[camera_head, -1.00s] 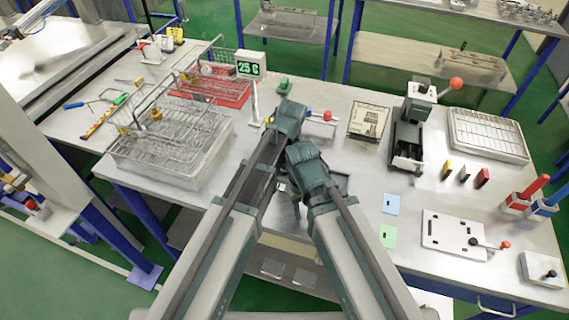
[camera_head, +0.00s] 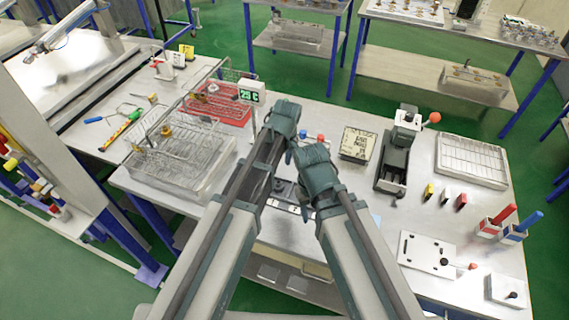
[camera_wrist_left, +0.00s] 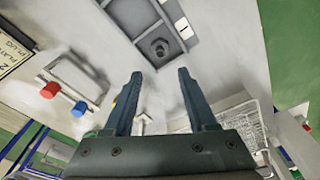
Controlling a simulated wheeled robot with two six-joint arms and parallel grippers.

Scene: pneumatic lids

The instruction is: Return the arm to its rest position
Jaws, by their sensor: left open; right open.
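My left gripper (camera_wrist_left: 159,75) is open in the left wrist view, with nothing between its two fingers. Beyond its fingertips is a grey recessed fixture (camera_wrist_left: 133,22) with a round, nut-like part in it. In the head view the left gripper's green housing (camera_head: 284,117) is above the middle of the bench, and its fingers are hidden. My right gripper (camera_head: 312,162) is lower and just to the right. It is open, but its fingers are mostly hidden under its housing. The two wrists look close together; I cannot tell whether they touch.
A small block with red and blue knobs (camera_wrist_left: 75,82) is beside the left gripper.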

